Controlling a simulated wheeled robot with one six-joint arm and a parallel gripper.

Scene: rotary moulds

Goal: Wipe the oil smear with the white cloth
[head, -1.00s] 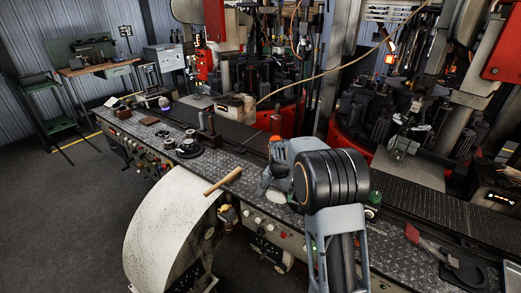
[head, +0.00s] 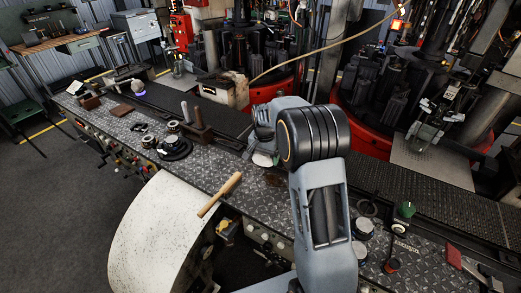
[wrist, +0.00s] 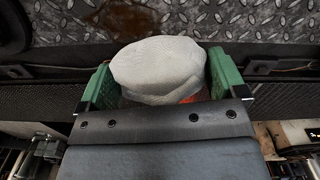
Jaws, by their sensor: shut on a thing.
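The white cloth (wrist: 158,68) is a bunched, rounded bundle between the two green fingers of my gripper (wrist: 158,80) in the wrist view. My gripper is shut on it. In the head view a pale bit of the cloth (head: 263,160) shows under the end of my arm, low over the patterned metal bench top. A brown oil smear (wrist: 185,12) lies on the metal plate at the top of the wrist view, ahead of and apart from the cloth in the picture. A dark brown patch of the smear (head: 274,180) shows in the head view, just right of the cloth.
A wooden-handled tool (head: 220,194) sticks out at the bench's front edge. Black round parts (head: 174,147) and a block with upright pins (head: 195,130) stand left of my gripper. Several small jars and a green knob (head: 406,209) are at right. Red rotary machines (head: 275,92) stand behind.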

